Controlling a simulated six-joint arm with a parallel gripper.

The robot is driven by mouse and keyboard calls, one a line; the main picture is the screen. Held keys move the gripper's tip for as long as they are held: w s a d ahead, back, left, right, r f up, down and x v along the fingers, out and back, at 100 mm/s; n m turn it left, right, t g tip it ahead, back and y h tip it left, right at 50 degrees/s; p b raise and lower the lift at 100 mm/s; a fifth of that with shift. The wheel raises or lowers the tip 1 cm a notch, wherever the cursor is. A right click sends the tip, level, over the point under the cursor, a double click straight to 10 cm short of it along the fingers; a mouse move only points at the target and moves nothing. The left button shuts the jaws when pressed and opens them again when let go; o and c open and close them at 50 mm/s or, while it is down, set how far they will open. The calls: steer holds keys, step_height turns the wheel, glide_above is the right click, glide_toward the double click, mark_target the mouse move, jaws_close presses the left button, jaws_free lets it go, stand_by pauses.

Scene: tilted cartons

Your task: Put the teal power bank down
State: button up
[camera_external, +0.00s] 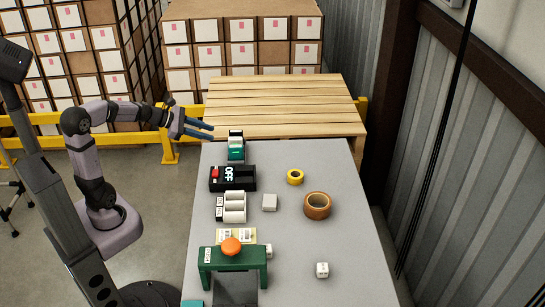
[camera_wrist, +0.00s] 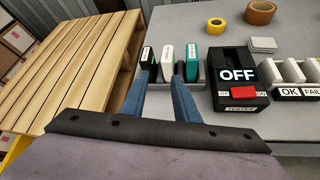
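The teal power bank (camera_wrist: 191,62) stands upright in a holder at the table's far left, beside a white one (camera_wrist: 167,62) and a dark one with a green mark (camera_wrist: 147,56). It also shows in the external view (camera_external: 236,154). My gripper (camera_wrist: 166,76) is open, with its two blue fingers apart. In the wrist view the white unit appears between the fingertips, and the teal one is just right of the right finger. In the external view my gripper (camera_external: 212,131) is left of the holder. I see nothing held; contact cannot be told.
A black tester box (camera_external: 233,178) reading OFF is next to the holder, then the OK/FAIL tray (camera_external: 234,207). The right side is mostly clear.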

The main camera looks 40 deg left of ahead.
mark_target(236, 152)
steer(key=s+d+r+n+t+h+b, duration=0.1)
steer(key=d+r+h, duration=0.2)
steer(key=r, duration=0.3)
steer(key=d+r+n+t+h+b, duration=0.1)
steer(key=d+r+t+h, duration=0.15)
steer(key=r, duration=0.25)
steer(key=shift+g+h, duration=0.25)
steer(key=shift+g, duration=0.1)
steer(key=f, duration=1.6)
steer(key=shift+s+d+f, duration=0.15)
steer(key=shift+d+f, duration=0.05)
steer(key=shift+x, duration=6)
jaws_close()
